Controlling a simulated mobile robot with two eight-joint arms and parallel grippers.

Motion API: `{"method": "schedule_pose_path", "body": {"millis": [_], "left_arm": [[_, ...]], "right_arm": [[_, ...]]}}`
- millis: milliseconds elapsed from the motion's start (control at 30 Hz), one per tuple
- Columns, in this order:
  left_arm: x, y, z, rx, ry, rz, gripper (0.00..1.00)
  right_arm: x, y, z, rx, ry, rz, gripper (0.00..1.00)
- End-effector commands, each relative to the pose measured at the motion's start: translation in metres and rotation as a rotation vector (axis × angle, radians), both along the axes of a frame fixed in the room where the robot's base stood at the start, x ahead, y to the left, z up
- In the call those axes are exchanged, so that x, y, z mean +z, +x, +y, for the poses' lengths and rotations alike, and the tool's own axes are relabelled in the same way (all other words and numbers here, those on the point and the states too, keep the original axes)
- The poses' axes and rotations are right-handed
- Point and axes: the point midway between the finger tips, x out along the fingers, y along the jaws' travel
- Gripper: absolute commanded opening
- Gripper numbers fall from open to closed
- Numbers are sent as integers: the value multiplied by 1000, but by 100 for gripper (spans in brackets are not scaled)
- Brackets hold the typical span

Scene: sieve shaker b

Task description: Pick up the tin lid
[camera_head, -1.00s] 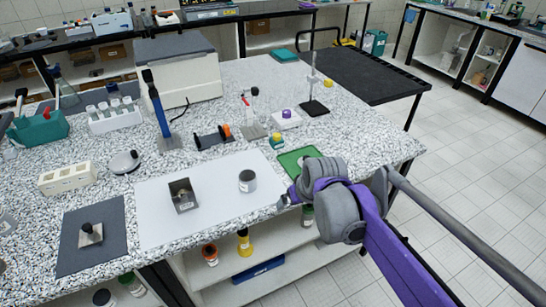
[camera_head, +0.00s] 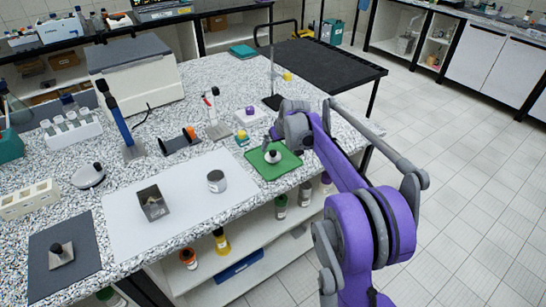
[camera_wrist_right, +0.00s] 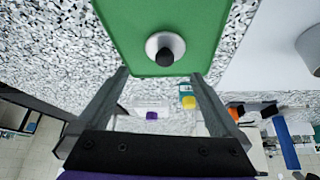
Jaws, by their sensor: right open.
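The tin lid, a small pale round disc with a black knob, lies on the green mat (camera_head: 262,171). It shows in the head view (camera_head: 272,156) and near the top of the right wrist view (camera_wrist_right: 160,46). My right gripper (camera_head: 269,139) is open and empty, just behind and above the lid in the head view. In the wrist view its two fingers (camera_wrist_right: 161,76) are spread wide and the lid lies beyond their tips, roughly centred between them. A round grey tin (camera_head: 217,182) stands on the white sheet. My left gripper is not in view.
On the white sheet (camera_head: 190,225) stands an open square metal box (camera_head: 153,203). A square lid with a black knob (camera_head: 61,255) lies on a dark mat.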

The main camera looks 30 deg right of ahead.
Motion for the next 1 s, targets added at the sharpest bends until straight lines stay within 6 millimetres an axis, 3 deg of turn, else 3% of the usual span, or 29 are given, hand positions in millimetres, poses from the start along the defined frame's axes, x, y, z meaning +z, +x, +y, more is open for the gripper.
{"method": "schedule_pose_path", "body": {"millis": [400, 700, 1000], "left_arm": [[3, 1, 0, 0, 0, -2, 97], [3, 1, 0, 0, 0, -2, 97], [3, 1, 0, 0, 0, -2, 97]], "right_arm": [[-46, 17, 3, 0, -2, 0, 100], [-51, 19, 3, -1, -2, 0, 98], [-50, 19, 3, -1, -2, 0, 44]]}}
